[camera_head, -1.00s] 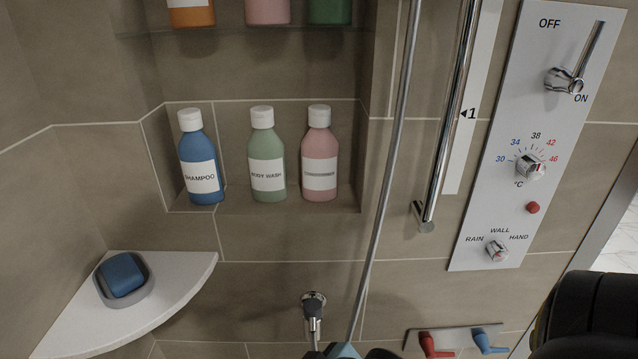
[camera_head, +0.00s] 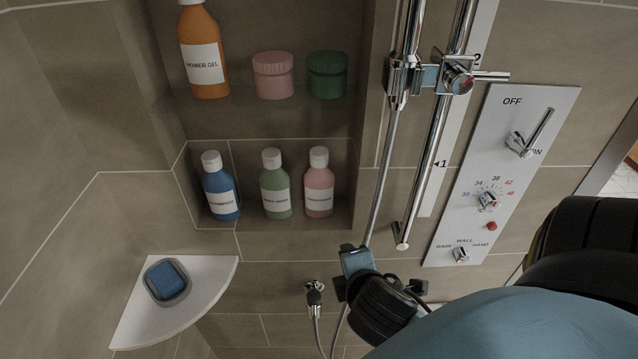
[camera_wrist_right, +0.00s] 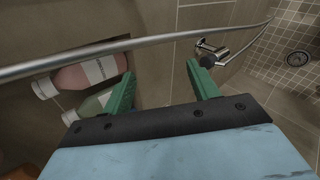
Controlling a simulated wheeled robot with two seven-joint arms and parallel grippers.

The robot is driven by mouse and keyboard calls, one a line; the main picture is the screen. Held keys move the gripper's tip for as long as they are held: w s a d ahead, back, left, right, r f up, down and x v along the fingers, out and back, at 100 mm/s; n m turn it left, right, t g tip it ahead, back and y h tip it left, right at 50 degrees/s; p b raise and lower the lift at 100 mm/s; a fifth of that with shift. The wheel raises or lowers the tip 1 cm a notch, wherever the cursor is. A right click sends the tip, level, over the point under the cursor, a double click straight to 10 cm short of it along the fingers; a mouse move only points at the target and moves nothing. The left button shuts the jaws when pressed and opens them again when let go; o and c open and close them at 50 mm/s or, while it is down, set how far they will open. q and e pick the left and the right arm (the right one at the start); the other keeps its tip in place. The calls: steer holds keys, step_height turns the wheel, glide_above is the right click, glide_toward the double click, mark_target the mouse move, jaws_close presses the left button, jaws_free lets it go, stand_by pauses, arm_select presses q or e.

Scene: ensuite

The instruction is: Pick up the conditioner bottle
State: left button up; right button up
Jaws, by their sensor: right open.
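The conditioner bottle (camera_head: 319,182) is pink with a white cap and stands upright at the right end of the lower wall niche. Its label is too small to read clearly. My right gripper (camera_wrist_right: 163,80) is open, with nothing between its green fingers. In the head view my right wrist is below and right of the bottle, in front of the wall. In the right wrist view the pink bottle (camera_wrist_right: 88,73) lies left of the fingers, apart from them. My left gripper is not in view.
A green body wash bottle (camera_head: 275,186) and blue shampoo bottle (camera_head: 220,188) stand left of the pink one. The shower hose (camera_head: 383,180) hangs right of the niche and crosses the wrist view. A rail (camera_head: 435,140) and control panel (camera_head: 500,175) are further right.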

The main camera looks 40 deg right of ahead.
steer(key=w+d+r+n+t+h, duration=0.25)
steer(key=r+n+t, duration=0.2)
steer(key=n, duration=0.35)
steer(key=n+t, duration=0.4)
steer(key=n, duration=0.6)
glide_toward(321, 167)
steer(key=shift+g, duration=0.25)
steer(key=p+x, duration=0.1)
steer(key=x, duration=0.5)
steer(key=shift+w+d, duration=0.15)
steer(key=shift+p+x, duration=0.85)
steer(key=shift+x, duration=1.85)
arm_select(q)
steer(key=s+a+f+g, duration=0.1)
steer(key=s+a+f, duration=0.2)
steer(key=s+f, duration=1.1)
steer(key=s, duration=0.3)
arm_select(e)
steer(key=shift+r, duration=0.15)
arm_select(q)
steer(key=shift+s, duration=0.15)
arm_select(e)
steer(key=shift+c, duration=0.3)
jaws_close()
steer(key=shift+r, duration=0.1)
